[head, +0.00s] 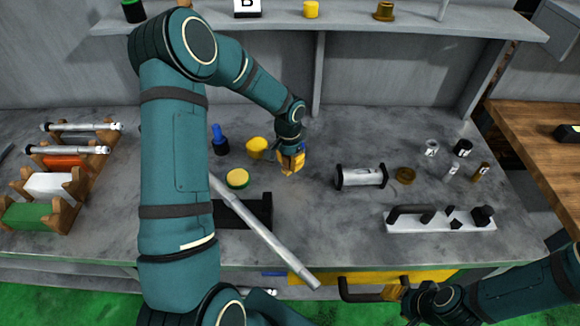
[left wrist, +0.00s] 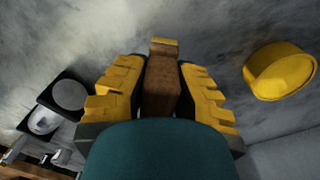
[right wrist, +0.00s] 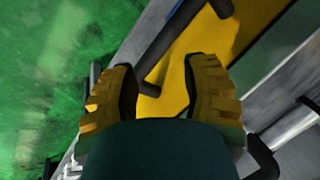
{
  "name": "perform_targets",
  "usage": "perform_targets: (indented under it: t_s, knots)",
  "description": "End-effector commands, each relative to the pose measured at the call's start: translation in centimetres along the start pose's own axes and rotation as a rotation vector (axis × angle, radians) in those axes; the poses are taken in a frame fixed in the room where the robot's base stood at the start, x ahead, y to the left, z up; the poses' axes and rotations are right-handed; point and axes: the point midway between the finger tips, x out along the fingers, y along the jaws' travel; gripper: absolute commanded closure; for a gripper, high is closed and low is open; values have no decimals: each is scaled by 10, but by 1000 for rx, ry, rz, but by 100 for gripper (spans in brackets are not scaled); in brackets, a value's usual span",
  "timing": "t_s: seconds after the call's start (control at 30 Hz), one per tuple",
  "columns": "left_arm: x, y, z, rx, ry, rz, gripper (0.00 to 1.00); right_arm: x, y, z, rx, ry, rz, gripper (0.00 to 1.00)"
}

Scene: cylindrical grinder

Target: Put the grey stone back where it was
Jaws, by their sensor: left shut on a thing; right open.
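My left gripper (head: 291,163) is low over the middle of the bench. In the left wrist view its fingers (left wrist: 160,88) are closed on a narrow brown block with a yellow end (left wrist: 161,78). I cannot tell from its colour whether this is the grey stone. A greyish block (head: 84,138) sits at the back of the wooden cradles at the left, partly under a metal rod.
Green (head: 36,215), white (head: 52,186) and orange (head: 66,161) blocks sit in wooden cradles. A long metal bar (head: 262,230) crosses a black block (head: 257,210).

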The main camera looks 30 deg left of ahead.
Motion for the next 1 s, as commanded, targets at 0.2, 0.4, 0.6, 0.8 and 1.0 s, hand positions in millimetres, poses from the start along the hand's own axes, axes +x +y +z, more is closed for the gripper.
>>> perform_targets:
  t_s: [0.2, 0.4, 0.6, 0.8, 1.0]
  knots:
    - [22, -1, 0, 0, 0, 0, 100, 4, 1, 2, -1, -3, 0, 54]
    - [21, -1, 0, 0, 0, 0, 100, 4, 1, 2, -1, -4, 0, 54]
    - [24, -1, 0, 0, -1, 0, 54, 6, 2, 2, -1, -5, -1, 54]
    - [24, -1, 0, 0, -1, 0, 54, 6, 2, 2, -1, -5, -1, 54]
    - [19, -1, 0, 0, -1, 0, 54, 2, 1, 2, -1, -4, 0, 54]
